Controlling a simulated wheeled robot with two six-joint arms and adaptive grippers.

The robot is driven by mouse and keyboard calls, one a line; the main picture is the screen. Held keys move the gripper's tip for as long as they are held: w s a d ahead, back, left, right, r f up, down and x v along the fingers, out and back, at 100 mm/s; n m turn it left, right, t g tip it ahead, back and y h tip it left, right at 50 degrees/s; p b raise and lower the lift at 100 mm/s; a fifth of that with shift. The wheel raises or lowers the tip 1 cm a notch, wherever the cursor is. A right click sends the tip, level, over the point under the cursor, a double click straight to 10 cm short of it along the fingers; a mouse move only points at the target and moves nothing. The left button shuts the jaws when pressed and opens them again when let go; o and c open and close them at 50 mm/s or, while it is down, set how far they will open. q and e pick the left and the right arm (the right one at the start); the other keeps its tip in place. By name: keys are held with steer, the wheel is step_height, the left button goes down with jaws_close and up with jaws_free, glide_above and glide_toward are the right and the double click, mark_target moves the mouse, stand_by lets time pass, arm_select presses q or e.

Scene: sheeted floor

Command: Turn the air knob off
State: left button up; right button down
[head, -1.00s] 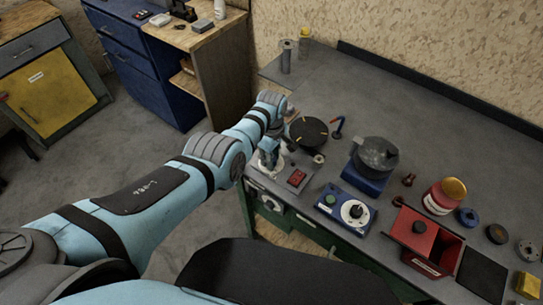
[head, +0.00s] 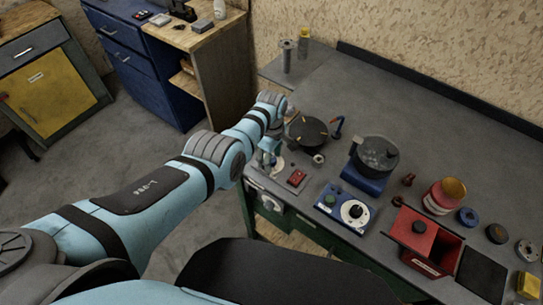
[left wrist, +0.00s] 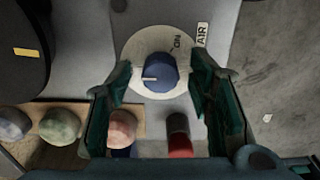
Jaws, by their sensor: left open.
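The air knob (left wrist: 160,70) is a blue knob with a white pointer mark on a round pale dial plate (left wrist: 133,48). The plate carries the word ON, and an AIR label (left wrist: 202,34) sits beside it. The pointer mark points to the left in the left wrist view, away from ON. My left gripper (left wrist: 159,84) is open, with one finger on each side of the knob; I cannot tell whether they touch it. In the head view my left gripper (head: 268,158) is over the bench's near left corner and hides the knob. My right gripper is not in view.
A pot (head: 376,155) and a red bin (head: 425,240) are farther right.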

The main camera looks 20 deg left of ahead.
arm_select(q)
step_height(320, 180, up, 12)
stand_by(0.4)
